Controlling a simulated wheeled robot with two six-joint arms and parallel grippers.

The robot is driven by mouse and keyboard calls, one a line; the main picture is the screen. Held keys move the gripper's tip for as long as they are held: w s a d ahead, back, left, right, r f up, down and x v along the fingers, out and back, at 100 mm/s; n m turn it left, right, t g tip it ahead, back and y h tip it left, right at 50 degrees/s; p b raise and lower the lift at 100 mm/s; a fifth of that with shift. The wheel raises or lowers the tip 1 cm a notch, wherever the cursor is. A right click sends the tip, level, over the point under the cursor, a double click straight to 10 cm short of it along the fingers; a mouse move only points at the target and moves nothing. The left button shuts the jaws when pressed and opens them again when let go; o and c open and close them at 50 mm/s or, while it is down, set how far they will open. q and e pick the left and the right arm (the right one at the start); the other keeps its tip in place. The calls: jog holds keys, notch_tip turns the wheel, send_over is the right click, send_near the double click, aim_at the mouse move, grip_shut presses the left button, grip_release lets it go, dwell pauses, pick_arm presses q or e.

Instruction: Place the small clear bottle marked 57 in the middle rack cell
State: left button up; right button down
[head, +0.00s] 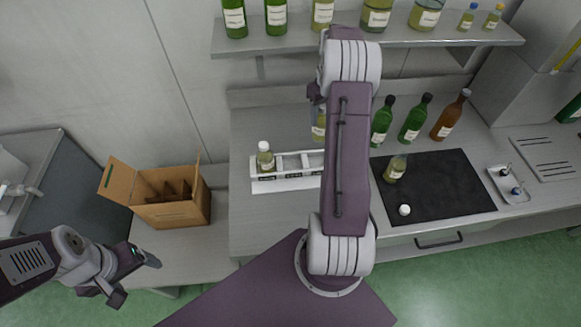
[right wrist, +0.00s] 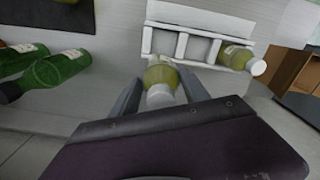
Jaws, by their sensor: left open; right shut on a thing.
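A small clear bottle (right wrist: 160,75) of yellow-green oil with a white cap is between the fingers of my right gripper (right wrist: 160,90), which is shut on it. Its number is not readable. In the head view the held bottle (head: 318,128) shows partly beside my right arm, near the back of the white rack (head: 283,184). The rack also shows in the right wrist view (right wrist: 190,28). Its left cell in the head view holds a similar white-capped bottle (head: 265,160); its middle cell (head: 292,163) looks empty. The right cell is partly hidden. My left gripper (head: 137,279) is open and empty, low at left.
Green bottles (head: 381,122) and a brown bottle (head: 449,115) stand right of my arm. A black mat (head: 445,185) carries an open-looking bottle (head: 395,169) and a white ball-like piece (head: 404,210). A small tray (head: 510,184) is farther right, a cardboard box (head: 172,212) left.

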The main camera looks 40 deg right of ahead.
jog(key=shift+s+d+f, duration=0.25)
jog(key=shift+s+d, duration=0.2)
jog(key=shift+w+a, duration=0.1)
jog(key=shift+a, duration=0.15)
jog(key=w+a+f+p, duration=0.2)
jog(key=a+f+p, duration=0.2)
jog(key=a+f, duration=0.7)
jog(key=shift+w+p, duration=0.3)
jog(key=shift+w, duration=0.05)
jog(key=shift+f, duration=0.1)
jog(key=c, duration=0.6)
grip_release()
jog(key=shift+s, duration=0.1)
jog(key=shift+o, duration=0.2)
